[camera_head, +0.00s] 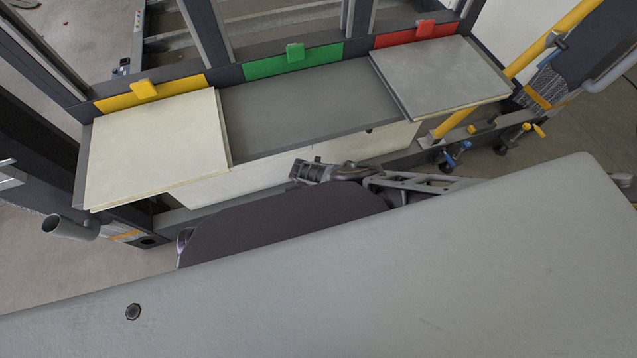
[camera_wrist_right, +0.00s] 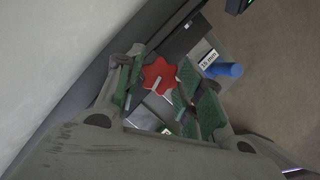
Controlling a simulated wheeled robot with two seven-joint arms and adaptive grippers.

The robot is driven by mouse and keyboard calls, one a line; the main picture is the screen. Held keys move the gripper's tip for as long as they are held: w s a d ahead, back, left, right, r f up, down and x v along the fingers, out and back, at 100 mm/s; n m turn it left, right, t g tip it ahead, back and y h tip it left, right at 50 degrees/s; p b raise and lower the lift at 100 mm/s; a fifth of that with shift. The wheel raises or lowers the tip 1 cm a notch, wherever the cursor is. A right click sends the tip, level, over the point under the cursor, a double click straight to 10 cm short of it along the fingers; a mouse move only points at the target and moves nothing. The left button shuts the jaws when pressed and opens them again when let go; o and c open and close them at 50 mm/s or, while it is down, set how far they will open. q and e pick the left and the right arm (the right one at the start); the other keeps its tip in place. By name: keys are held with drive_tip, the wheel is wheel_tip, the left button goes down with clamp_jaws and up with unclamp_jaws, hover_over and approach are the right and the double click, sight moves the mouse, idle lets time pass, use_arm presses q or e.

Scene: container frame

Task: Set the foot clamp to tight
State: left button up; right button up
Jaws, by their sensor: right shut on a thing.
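In the right wrist view a red star-shaped knob (camera_wrist_right: 158,74) sits between the green-padded fingers of my right gripper (camera_wrist_right: 161,68). The fingers are shut on it from both sides. A pale bar lies across or just below the knob, and the part under it is largely hidden by the fingers. The red knob cannot be made out in the head view. My left gripper is not in view.
A blue cylinder (camera_wrist_right: 224,70) and a white size label (camera_wrist_right: 208,60) are beside the knob. In the head view the frame carries yellow (camera_head: 148,92), green (camera_head: 293,61) and red (camera_head: 417,35) tabs.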

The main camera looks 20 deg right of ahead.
drive_tip(key=shift+s+a+f, duration=0.1)
drive_tip(key=shift+s+a, duration=0.05)
idle(0.3)
drive_tip(key=o, duration=0.9)
drive_tip(key=shift+o, duration=0.5)
drive_tip(key=shift+d+n+t+y+p, duration=0.15)
drive_tip(key=shift+n+t+y+p, duration=0.1)
drive_tip(key=shift+n+p, duration=0.5)
drive_tip(key=shift+d+n+t+y+p, duration=0.2)
drive_tip(key=shift+n+p, duration=0.3)
drive_tip(key=shift+n, duration=0.45)
drive_tip(key=shift+n+t+y+p, duration=0.45)
drive_tip(key=shift+n+y+p, duration=0.45)
drive_tip(key=shift+n, duration=1.2)
drive_tip(key=shift+n+y+p, duration=0.35)
drive_tip(key=shift+n+p, duration=0.05)
drive_tip(key=shift+n, duration=0.8)
